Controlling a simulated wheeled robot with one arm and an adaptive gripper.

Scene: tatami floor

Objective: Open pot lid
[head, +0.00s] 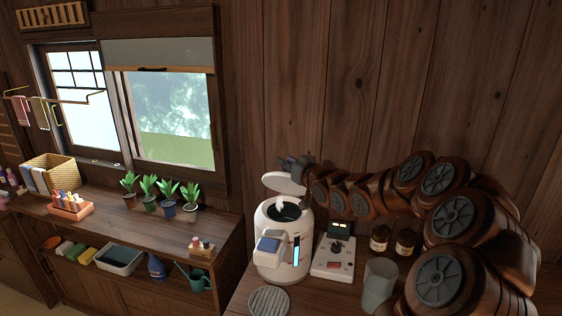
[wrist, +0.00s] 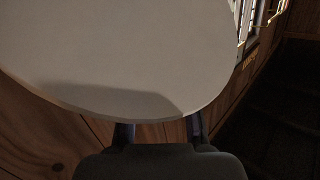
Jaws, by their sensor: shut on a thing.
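A white electric pot (head: 269,218) stands upright on the wooden counter in the head view. Its white lid (head: 282,184) is raised and tilted up at the back, and the dark inside of the pot (head: 288,212) shows below it. My gripper (head: 291,166) is at the far upper edge of the lid, partly hidden by it. In the wrist view the pale lid (wrist: 130,55) fills the upper part. My gripper (wrist: 158,130) is shut on the lid's edge there, and its fingertips are partly hidden.
A control box with a joystick (head: 334,256) stands right of the pot. Two brown jars (head: 380,238) and a clear glass (head: 379,284) are near my arm. A round slatted trivet (head: 269,300) lies in front. Potted plants (head: 167,207) stand on the left shelf; the wooden wall is close behind.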

